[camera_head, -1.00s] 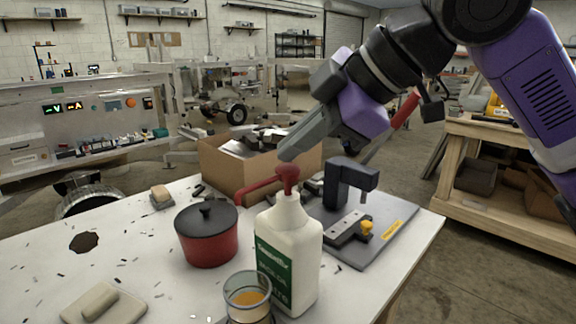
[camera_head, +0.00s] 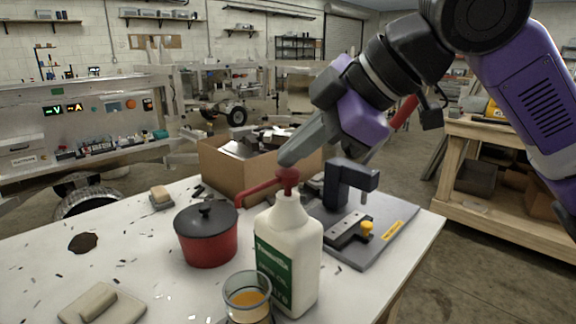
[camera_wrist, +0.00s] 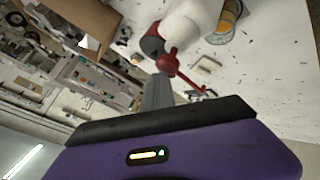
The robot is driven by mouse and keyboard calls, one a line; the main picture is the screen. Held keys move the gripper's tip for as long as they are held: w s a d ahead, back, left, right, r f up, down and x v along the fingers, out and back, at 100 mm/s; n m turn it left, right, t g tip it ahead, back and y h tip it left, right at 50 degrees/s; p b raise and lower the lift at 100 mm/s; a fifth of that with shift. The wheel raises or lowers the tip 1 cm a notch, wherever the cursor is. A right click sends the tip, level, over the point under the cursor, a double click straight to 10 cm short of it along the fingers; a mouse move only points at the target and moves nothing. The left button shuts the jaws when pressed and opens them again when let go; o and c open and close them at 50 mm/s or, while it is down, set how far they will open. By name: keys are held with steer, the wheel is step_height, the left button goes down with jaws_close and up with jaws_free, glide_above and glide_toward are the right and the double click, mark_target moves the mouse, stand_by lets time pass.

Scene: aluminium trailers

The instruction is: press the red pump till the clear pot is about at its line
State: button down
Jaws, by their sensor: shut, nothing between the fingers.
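The white pump bottle (camera_head: 290,250) with a green label stands at the table's front. Its red pump (camera_head: 287,178) tops it, with a red arm reaching left towards the lidded red pot. My gripper (camera_head: 288,158) is shut and empty, its fingertips pointing down onto the pump head and apparently touching it. The clear pot (camera_head: 247,284) stands in front of the bottle, with orange liquid in its lower part. I cannot make out its line clearly. The wrist view shows the red pump (camera_wrist: 167,62) just past the fingers, the bottle (camera_wrist: 190,20) and the clear pot (camera_wrist: 228,20).
A red pot (camera_head: 207,240) with a dark lid stands left of the bottle. A grey fixture (camera_head: 350,185) on a plate is behind right, and a cardboard box (camera_head: 225,170) behind. A beige block (camera_head: 100,303) lies front left. The left tabletop has scattered bits.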

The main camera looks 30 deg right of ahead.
steer(key=shift+f, duration=0.65)
steer(key=shift+r, duration=0.1)
stand_by(0.5)
steer(key=shift+r+p, duration=1.15)
steer(key=shift+r, duration=0.3)
step_height(320, 180, up, 5)
steer(key=p, duration=0.4)
steer(key=shift+p, duration=0.35)
